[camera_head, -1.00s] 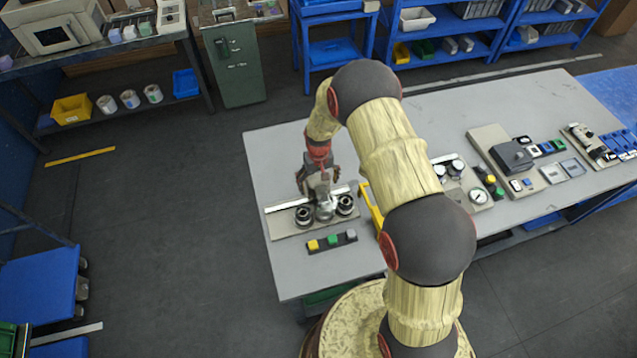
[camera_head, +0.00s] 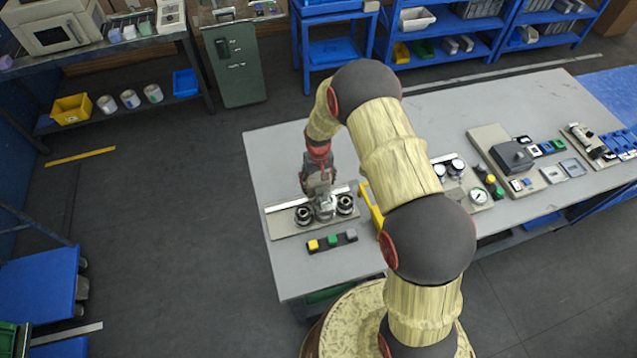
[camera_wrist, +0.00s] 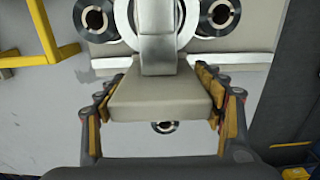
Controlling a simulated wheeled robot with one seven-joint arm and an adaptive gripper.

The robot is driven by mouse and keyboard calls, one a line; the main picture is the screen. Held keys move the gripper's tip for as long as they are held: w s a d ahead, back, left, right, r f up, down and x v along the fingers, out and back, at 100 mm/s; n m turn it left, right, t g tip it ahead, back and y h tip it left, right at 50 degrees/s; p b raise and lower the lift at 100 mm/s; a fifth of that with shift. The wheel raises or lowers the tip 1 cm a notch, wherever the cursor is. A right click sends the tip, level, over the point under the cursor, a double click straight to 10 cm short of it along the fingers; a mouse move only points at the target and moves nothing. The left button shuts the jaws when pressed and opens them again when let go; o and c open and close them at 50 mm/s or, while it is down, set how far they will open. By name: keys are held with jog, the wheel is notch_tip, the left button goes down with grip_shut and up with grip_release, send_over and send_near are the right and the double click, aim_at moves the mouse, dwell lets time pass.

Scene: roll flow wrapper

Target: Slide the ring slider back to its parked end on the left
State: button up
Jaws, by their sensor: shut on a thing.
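The ring slider (camera_head: 325,208) sits between two round black-and-silver rollers on the pale machine plate (camera_head: 282,228). In the wrist view the slider (camera_wrist: 157,55) shows as a grey block with a metal neck and a pale ring around a post. My gripper (camera_head: 319,188) is over the slider from above. In the wrist view my gripper (camera_wrist: 160,98) has a finger on each side of the grey block, shut on it. One roller (camera_wrist: 95,18) is on the left of that view and the other (camera_wrist: 213,15) on the right.
A yellow frame (camera_head: 371,208) stands just right of the plate. A pale bar (camera_head: 280,206) runs along the plate's back.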

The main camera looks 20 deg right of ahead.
jog(key=c, duration=0.6)
jog(key=shift+o, duration=0.2)
jog(key=a+b, duration=0.3)
jog(key=a, duration=1.4)
jog(key=shift+d, duration=0.1)
jog(key=o, duration=1.6)
jog(key=shift+a, duration=0.25)
jog(key=shift+o, duration=0.5)
jog(key=shift+d, duration=0.1)
jog(key=shift+r, duration=0.1)
